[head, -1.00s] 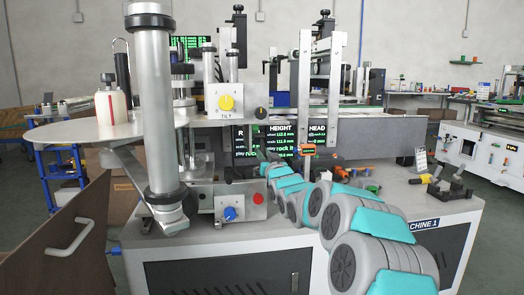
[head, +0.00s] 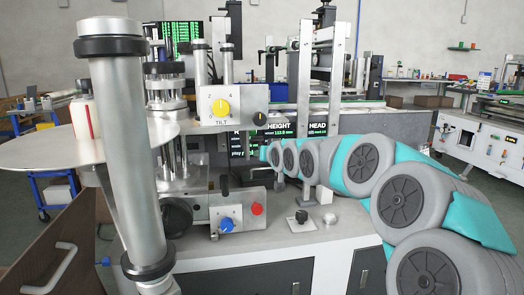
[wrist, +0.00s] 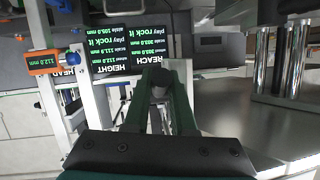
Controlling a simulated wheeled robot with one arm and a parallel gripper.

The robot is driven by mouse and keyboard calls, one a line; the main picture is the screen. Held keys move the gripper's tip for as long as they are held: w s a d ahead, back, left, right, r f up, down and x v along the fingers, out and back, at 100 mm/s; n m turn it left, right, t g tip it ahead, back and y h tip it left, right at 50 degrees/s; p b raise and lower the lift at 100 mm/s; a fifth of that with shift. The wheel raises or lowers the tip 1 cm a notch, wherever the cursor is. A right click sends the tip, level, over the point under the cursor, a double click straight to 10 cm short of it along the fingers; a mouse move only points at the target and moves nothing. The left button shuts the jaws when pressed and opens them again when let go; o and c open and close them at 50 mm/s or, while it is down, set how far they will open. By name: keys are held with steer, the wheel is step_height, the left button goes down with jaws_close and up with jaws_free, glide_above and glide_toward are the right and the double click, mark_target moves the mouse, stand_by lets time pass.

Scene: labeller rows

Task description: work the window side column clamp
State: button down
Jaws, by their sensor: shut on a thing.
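In the wrist view my gripper (wrist: 158,92) has its two dark green fingers closed on a dark grey, round-ended clamp handle (wrist: 157,78). Most of the handle, and the clamp body behind it, is hidden by the fingers. I cannot tell from this view which column the clamp sits on. In the head view my arm comes in from the right, and its far end stops in front of the dark screens. My gripper and the handle cannot be made out there.
Dark screens (wrist: 125,48) lie just beyond the fingers, with an orange readout (wrist: 43,62) on a metal post to the left. Chrome columns (wrist: 294,60) stand at the right. In the head view a thick metal column (head: 130,150) and a round plate (head: 30,152) stand at the left.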

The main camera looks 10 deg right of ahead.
steer(key=shift+r, duration=0.2)
stand_by(0.4)
steer(key=c, duration=1)
jaws_free()
steer(key=shift+s, duration=0.15)
steer(key=v, duration=0.7)
steer(key=shift+s+r+b, duration=0.15)
steer(key=shift+s+b, duration=0.05)
steer(key=shift+b, duration=0.2)
steer(key=shift+c, duration=0.5)
